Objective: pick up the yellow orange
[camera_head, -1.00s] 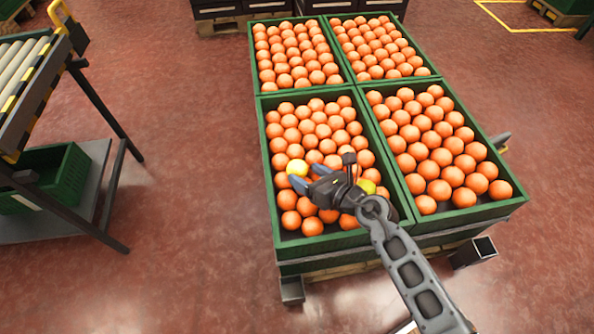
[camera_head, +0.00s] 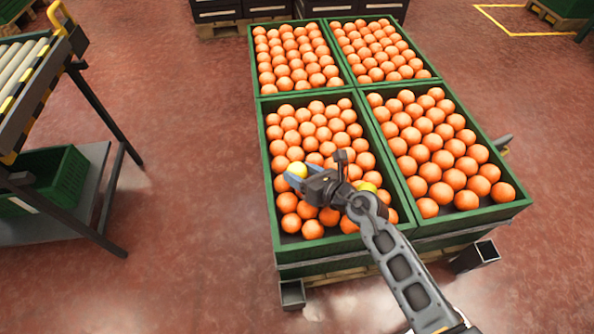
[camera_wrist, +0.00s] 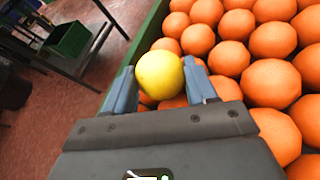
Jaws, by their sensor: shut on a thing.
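A yellow orange (camera_head: 298,169) is at the left side of the near-left green crate (camera_head: 268,200), among orange ones. In the wrist view the yellow orange (camera_wrist: 160,75) sits between the two blue fingers of my gripper (camera_wrist: 162,88), which is shut on it. My gripper (camera_head: 297,177) reaches in from the lower right and partly hides the crate's contents in the head view. A second yellow orange (camera_head: 367,187) lies in the same crate, partly hidden behind my arm.
Three more green crates full of oranges adjoin this one, such as the near-right crate (camera_head: 520,203). A roller conveyor (camera_head: 28,70) stands at the left, with a green bin (camera_head: 62,175) on its lower shelf. Red floor (camera_head: 190,180) lies clear between.

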